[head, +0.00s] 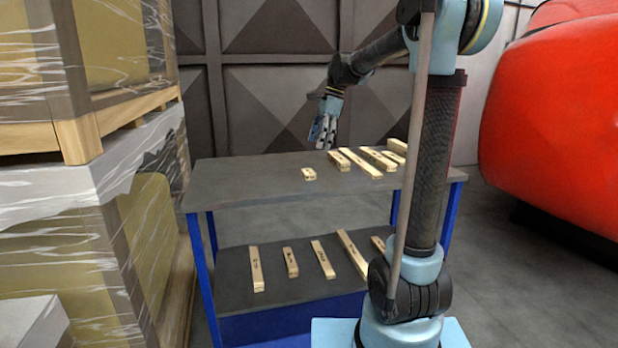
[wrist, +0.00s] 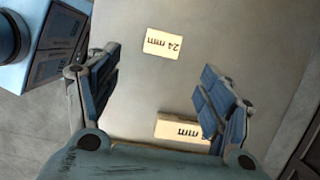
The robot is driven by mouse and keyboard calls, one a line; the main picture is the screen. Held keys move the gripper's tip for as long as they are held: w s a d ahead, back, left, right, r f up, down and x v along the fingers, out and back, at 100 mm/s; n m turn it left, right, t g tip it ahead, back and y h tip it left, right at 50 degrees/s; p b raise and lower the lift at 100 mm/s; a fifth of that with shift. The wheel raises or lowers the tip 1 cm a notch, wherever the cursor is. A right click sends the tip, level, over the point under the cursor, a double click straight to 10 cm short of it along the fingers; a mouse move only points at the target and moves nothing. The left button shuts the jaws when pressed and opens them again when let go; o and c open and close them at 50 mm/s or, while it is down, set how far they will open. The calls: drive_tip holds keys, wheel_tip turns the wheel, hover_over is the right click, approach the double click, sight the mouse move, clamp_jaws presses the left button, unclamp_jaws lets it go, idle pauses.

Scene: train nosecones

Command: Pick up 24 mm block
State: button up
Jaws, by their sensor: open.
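The 24 mm block (wrist: 163,43) is a small pale wooden block with its printed label facing up in the wrist view. It lies flat on the grey tabletop, ahead of and between my open fingers. In the head view a short block (head: 309,174) lies alone at the left of the top shelf's row; its label is too small to read. My gripper (wrist: 158,95) is open and empty, with its fingers spread wide. In the head view my gripper (head: 322,140) hangs above the tabletop, near the back edge and apart from the blocks.
Another block (wrist: 183,131) marked "mm" lies near the right finger, partly hidden. Several longer blocks (head: 356,163) lie right on the cart top (head: 240,181), and several on the lower shelf (head: 235,288). Wrapped pallets (head: 85,130) stand left. A red nosecone (head: 560,120) stands right.

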hover_over(309, 171)
drive_tip(key=d, duration=0.2)
drive_tip(key=f, duration=0.5)
drive_tip(key=shift+w+d+f, duration=0.1)
drive_tip(key=shift+w, duration=0.1)
drive_tip(key=shift+w+a+x, duration=0.1)
drive_tip(key=shift+x, duration=1.25)
drive_tip(key=shift+w+a+x, duration=0.1)
drive_tip(key=shift+w+x, duration=0.05)
drive_tip(key=shift+x, duration=1.15)
drive_tip(key=c, duration=0.9)
